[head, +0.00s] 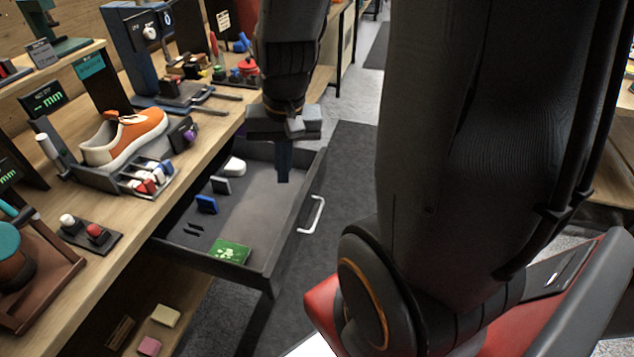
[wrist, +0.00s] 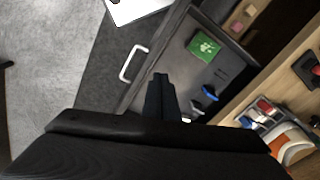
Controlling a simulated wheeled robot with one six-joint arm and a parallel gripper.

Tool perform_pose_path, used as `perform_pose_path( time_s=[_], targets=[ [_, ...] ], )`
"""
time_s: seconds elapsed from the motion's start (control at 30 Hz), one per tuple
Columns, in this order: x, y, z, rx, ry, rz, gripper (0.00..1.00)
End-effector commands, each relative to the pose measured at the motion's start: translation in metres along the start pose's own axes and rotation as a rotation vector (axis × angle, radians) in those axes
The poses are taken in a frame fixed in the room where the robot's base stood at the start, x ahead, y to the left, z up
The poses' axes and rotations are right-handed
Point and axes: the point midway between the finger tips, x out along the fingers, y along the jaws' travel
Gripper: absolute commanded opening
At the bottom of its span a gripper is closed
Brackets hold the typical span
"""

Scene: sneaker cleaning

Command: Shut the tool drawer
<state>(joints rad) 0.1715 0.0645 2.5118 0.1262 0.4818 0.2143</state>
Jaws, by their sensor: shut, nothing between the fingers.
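The tool drawer (head: 262,252) is a dark grey drawer pulled well out from under the wooden workbench. Its white bar handle (head: 313,215) is on the front panel, and the handle also shows in the wrist view (wrist: 132,64). Inside lie a green card or box (head: 231,251), a blue item (head: 206,204), a grey block (head: 221,185) and a white item (head: 235,166). My gripper (head: 284,178) is shut and empty, pointing down over the far part of the drawer. In the wrist view the fingers (wrist: 160,80) appear beside the front panel, with the handle apart from them.
The workbench (head: 128,230) holds an orange and white sneaker (head: 124,139), a small rack of coloured parts (head: 148,177) and a two-button box (head: 92,236). A lower shelf carries a pink block (head: 149,346). A dark floor mat (head: 345,165) lies open in front of the drawer.

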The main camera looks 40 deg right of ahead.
Motion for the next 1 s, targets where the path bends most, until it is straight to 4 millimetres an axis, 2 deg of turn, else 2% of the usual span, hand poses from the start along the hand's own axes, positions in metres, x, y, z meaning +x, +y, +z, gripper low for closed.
perform_pose_path(
  time_s=[0.03, 0.2, 0.4, 0.5, 0.6, 0.7, 0.87, 1.0],
  targets=[
    [0.018, 0.016, -0.013, 0.168, -0.012, -0.011, 0.0],
    [0.051, 0.066, -0.049, 0.775, -0.063, -0.068, 0.0],
    [0.081, 0.127, -0.084, 1.427, -0.127, -0.156, 0.0],
    [0.091, 0.153, -0.095, 1.671, -0.158, -0.199, 0.0],
    [0.096, 0.171, -0.102, 1.842, -0.184, -0.233, 0.0],
    [0.098, 0.181, -0.106, 1.939, -0.199, -0.253, 0.0],
    [0.106, 0.183, -0.108, 1.98, -0.209, -0.262, 0.0],
    [0.126, 0.177, -0.109, 1.977, -0.21, -0.259, 0.0]
  ],
)
